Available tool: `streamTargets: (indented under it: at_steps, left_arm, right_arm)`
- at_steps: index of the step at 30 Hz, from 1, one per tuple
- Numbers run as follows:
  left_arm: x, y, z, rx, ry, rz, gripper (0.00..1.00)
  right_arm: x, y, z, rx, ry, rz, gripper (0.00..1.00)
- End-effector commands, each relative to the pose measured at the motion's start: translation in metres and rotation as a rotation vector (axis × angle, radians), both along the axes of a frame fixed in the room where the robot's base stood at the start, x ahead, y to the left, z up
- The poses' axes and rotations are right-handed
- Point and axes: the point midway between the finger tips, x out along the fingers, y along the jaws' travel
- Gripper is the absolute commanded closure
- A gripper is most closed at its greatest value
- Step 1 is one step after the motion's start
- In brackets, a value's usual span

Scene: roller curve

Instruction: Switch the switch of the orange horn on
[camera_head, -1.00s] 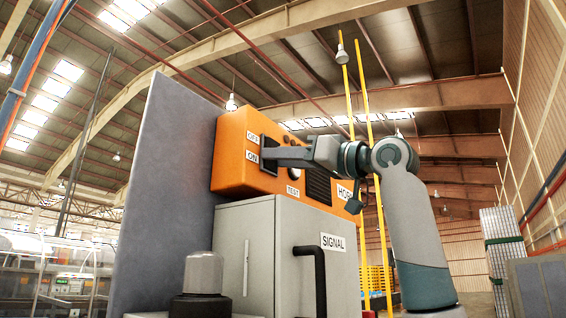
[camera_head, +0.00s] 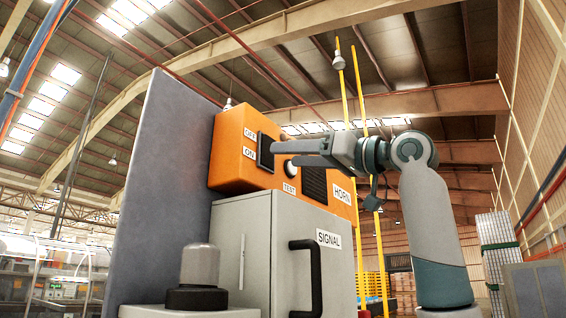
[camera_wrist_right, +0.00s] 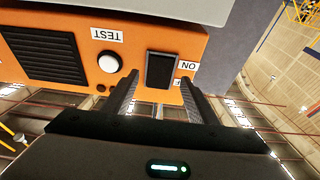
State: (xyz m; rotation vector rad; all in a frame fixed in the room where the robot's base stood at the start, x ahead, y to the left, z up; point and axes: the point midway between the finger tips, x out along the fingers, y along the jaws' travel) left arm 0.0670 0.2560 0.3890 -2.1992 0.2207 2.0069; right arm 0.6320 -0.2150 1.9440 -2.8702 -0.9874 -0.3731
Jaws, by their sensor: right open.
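The orange horn (camera_head: 232,158) is a box on top of a grey cabinet, with its HORN label at the right. Its black switch (camera_head: 265,150) sits beside the OFF and ON labels, OFF above ON. I cannot tell which way the switch is set. My right gripper (camera_head: 277,147) points left at the switch, partly in front of the horn's face. In the right wrist view, the horn appears upside down. My open, empty right gripper (camera_wrist_right: 160,80) has its fingers on either side of the switch (camera_wrist_right: 160,70), seemingly short of it. My left gripper is not in view.
A white round TEST button (camera_wrist_right: 109,63) and a dark grille (camera_wrist_right: 43,56) are beside the switch. The grey SIGNAL cabinet (camera_head: 240,222) has a black handle (camera_head: 306,275). A tall grey panel (camera_head: 165,190) stands left. A dome-topped device (camera_head: 200,268) stands in front.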

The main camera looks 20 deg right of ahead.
Motion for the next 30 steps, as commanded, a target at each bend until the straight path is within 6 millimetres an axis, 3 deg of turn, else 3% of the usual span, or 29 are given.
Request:
streamTargets:
  at_steps: [3,15,22,30]
  left_arm:
    - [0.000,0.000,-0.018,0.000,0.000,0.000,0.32]
    - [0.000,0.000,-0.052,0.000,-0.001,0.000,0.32]
    - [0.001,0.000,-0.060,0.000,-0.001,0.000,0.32]
    - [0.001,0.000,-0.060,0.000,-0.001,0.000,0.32]
  right_arm:
    - [-0.019,-0.016,-0.011,0.002,-0.003,-0.002,0.47]
    - [-0.079,-0.062,-0.030,0.002,-0.002,-0.002,0.47]
    - [-0.096,-0.076,-0.034,0.002,0.000,-0.001,0.47]
    - [-0.100,-0.078,-0.033,0.001,0.000,0.000,0.47]
